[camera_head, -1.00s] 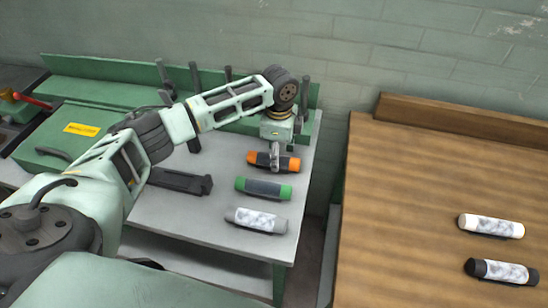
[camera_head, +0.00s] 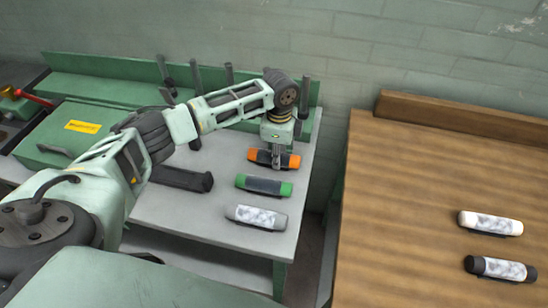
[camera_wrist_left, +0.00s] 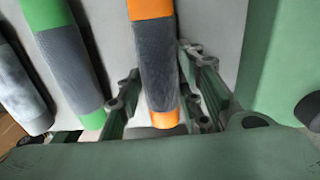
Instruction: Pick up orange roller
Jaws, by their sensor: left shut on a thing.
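The orange roller (camera_head: 293,161), with orange ends and a dark grey middle, lies on the grey table at the left, near its right edge. In the left wrist view the orange roller (camera_wrist_left: 157,65) runs between my gripper's fingers. My left gripper (camera_head: 276,160) reaches down on it from above and is shut on its middle. The left gripper (camera_wrist_left: 160,100) has a finger on each side of the roller in the wrist view. The roller appears to be at table height; I cannot tell whether it is lifted. My right gripper is not in view.
A green roller (camera_head: 264,186) and a grey-white roller (camera_head: 257,217) lie nearer on the grey table (camera_head: 185,222). A dark block (camera_head: 181,179) lies left of them. A green case (camera_head: 68,137) stands further left. A wooden table (camera_head: 400,210) at right holds a white roller (camera_head: 490,223) and a black-ended roller (camera_head: 500,269).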

